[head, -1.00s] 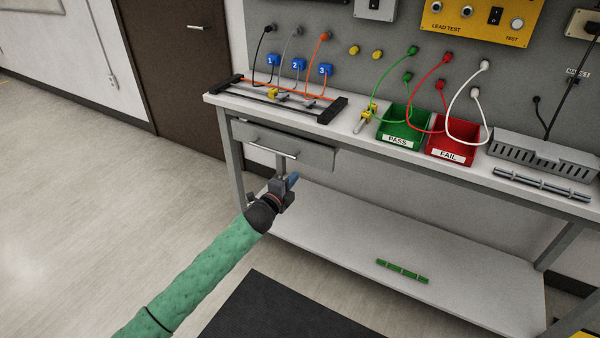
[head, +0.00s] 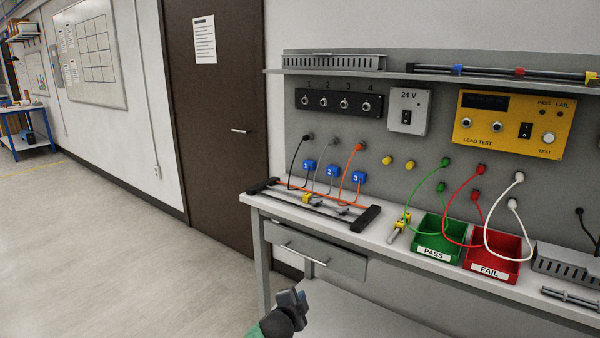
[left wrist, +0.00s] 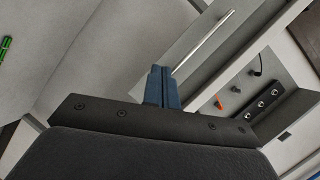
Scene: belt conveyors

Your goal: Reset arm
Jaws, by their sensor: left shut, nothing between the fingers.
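My left gripper (head: 292,298) shows at the bottom of the head view, in front of and below the bench drawer. In the left wrist view its blue fingers (left wrist: 161,87) are together with nothing between them. The drawer (head: 315,249) under the bench top has a metal bar handle (head: 300,254), which also shows in the left wrist view (left wrist: 203,40). The fingers appear close to the handle in that view, but I cannot tell whether they touch. My right gripper is in neither view.
The workbench top (head: 385,238) carries a black-ended rack (head: 368,219), a green PASS bin (head: 437,240) and a red FAIL bin (head: 490,258) with looped leads. A yellow lead test panel (head: 511,124) is on the wall. Open floor (head: 110,230) lies to the left.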

